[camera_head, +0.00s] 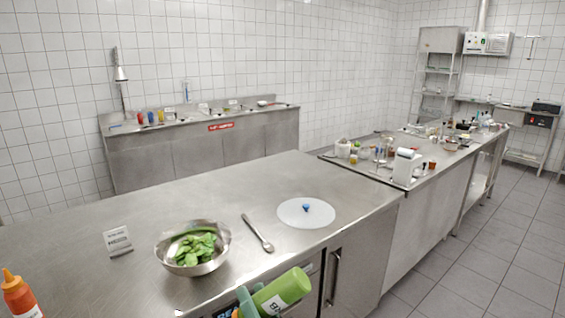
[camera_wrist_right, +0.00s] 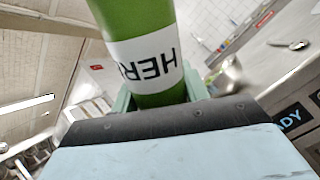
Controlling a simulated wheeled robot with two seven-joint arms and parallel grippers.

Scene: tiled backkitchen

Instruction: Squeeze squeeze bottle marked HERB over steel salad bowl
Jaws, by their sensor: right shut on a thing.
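The green squeeze bottle marked HERB (camera_head: 290,286) is tilted at the bottom of the head view, in front of the counter edge. Its white label with black letters shows large in the right wrist view (camera_wrist_right: 142,60). My right gripper (camera_head: 251,301) is shut on the bottle; its pale green fingers flank the bottle in the wrist view (camera_wrist_right: 160,103). The bottle's lower end in the head view is hidden. The steel salad bowl (camera_head: 218,262) stands on the counter, left of and beyond the bottle, with green leaves (camera_head: 197,247) in it. My left gripper is out of view.
A spoon (camera_head: 257,232) and a round white lid with a blue knob (camera_head: 320,218) lie right of the bowl. A small sign (camera_head: 117,241) stands to its left. An orange-red bottle (camera_head: 20,299) is at the near left. The counter's left part (camera_head: 70,215) is mostly clear.

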